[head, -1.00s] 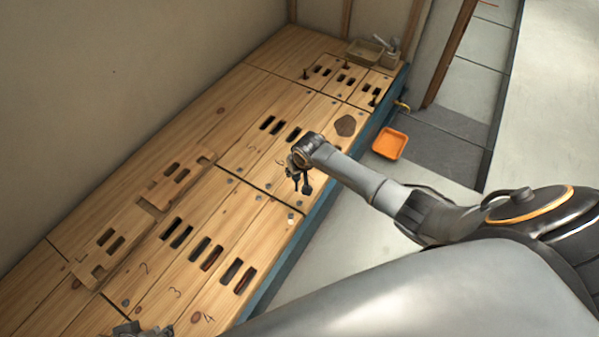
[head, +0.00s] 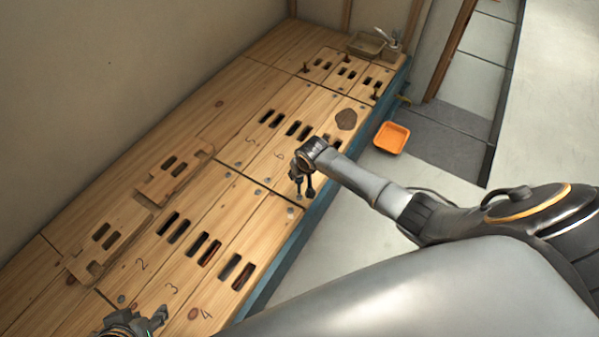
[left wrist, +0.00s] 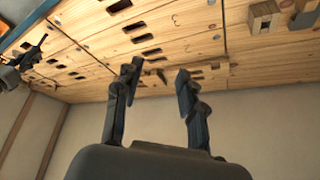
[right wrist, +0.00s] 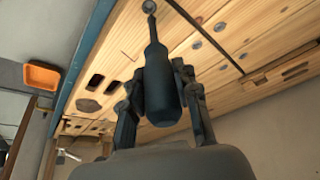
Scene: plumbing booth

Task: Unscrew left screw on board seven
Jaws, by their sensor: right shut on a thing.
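My right gripper (head: 301,172) is above the front boards, over the unit nearest the table edge. In the right wrist view my right gripper (right wrist: 160,95) is shut on a dark screwdriver (right wrist: 160,85). Its thin shaft points away to a round screw head (right wrist: 149,6) on the board; the tip overlaps it, but I cannot tell if it is seated. Board seven (head: 325,165) is partly hidden by my right arm, and its number is not readable. My left gripper (head: 150,323) is low at the bottom left edge. In the left wrist view it is open and empty (left wrist: 158,78).
Slotted boards run along the wooden table (head: 232,92). A loose-looking slotted panel (head: 150,190) lies at left. An orange tray (head: 391,138) is on the floor right of the table.

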